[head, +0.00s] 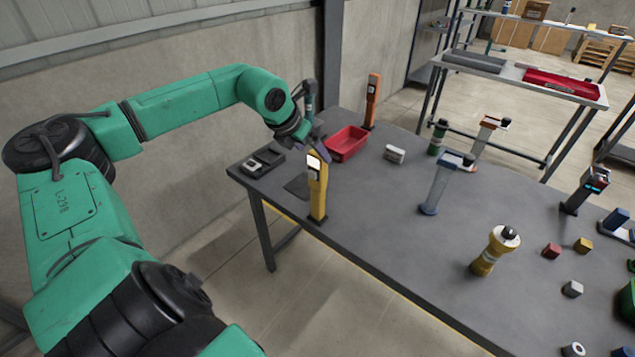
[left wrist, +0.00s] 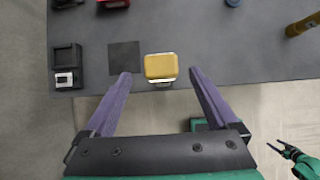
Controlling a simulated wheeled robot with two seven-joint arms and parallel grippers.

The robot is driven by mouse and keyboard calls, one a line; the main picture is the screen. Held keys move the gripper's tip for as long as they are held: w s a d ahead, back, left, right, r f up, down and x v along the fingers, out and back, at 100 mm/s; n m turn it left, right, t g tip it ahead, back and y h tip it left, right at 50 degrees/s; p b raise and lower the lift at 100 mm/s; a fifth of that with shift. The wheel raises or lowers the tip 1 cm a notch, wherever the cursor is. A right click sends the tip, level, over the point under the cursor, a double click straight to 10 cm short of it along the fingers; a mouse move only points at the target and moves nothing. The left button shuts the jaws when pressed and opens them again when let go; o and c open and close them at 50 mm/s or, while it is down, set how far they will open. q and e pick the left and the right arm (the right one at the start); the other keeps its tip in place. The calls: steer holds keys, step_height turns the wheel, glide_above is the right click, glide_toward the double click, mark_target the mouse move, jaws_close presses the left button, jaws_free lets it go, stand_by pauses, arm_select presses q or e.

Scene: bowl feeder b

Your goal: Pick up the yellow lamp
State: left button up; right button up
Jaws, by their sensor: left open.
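The yellow lamp (head: 318,195) stands upright near the left front edge of the grey table, a tall post with a white panel near its top. In the left wrist view its yellow top (left wrist: 160,66) shows between the fingertips, with gaps on both sides. My left gripper (head: 314,147) is at the lamp's top, open; its purple fingers (left wrist: 160,74) hold nothing. Whether they reach down past the top is unclear. My right gripper (left wrist: 278,148) shows small at the lower right of the left wrist view; its jaws are too small to judge.
A black tray (head: 262,162) and a red bin (head: 347,143) sit close by. An orange post (head: 372,101), a blue post (head: 437,187) and a shorter yellow cylinder (head: 492,252) stand on the table (head: 385,235). Small blocks lie at the right. The area just right of the lamp is clear.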

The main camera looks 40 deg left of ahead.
mark_target(317, 156)
arm_select(q)
steer(key=p+x, duration=0.2)
steer(key=x, duration=0.2)
steer(key=shift+w+d+r, duration=0.1)
steer(key=shift+w+r, duration=0.05)
steer(key=shift+r, duration=0.05)
steer(key=shift+f, duration=0.15)
steer(key=shift+c, duration=0.9)
jaws_close()
arm_select(e)
step_height(317, 156, up, 4)
steer(key=shift+f, duration=0.2)
